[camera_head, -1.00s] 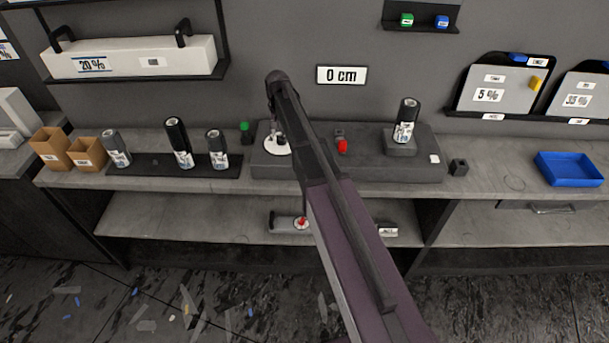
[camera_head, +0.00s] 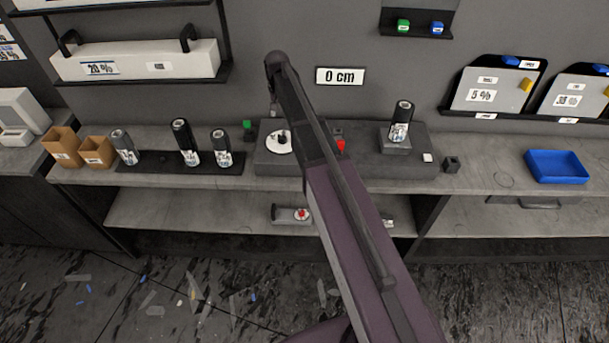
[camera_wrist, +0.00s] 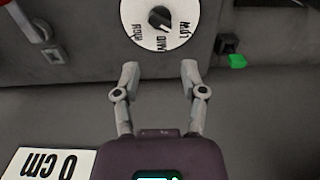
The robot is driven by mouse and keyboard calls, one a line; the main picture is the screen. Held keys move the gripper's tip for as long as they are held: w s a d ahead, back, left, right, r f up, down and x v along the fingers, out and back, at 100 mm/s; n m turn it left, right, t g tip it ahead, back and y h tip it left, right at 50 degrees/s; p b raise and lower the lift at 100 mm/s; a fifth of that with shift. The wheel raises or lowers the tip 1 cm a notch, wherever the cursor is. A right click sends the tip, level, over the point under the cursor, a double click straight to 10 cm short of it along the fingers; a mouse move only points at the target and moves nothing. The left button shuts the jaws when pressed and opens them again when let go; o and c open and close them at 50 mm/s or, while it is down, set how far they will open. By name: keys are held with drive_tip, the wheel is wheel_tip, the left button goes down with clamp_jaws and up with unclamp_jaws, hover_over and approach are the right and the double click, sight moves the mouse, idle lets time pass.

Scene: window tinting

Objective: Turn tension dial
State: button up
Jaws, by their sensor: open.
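The tension dial is a white disc (camera_head: 279,149) with a black knob, set on the left part of a grey machine (camera_head: 370,172) on the bench. In the wrist view the dial (camera_wrist: 182,38) is at the top middle, marked HIGH, MID and LOW around its black knob (camera_wrist: 159,17). I cannot tell surely which mark the knob points to. My gripper (camera_wrist: 160,70) is open and empty, its two fingers apart below the dial in the wrist view and not touching the knob. In the head view my arm hides most of the gripper.
Several bottles stand on a black mat (camera_head: 158,167). A "0 cm" sign (camera_head: 340,76) hangs on the wall behind.

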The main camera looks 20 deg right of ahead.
drive_tip(key=s+f+n+b, duration=0.3)
drive_tip(key=s, duration=2.6)
drive_tip(key=shift+n+b, duration=0.3)
drive_tip(key=shift+s, duration=0.15)
idle(0.4)
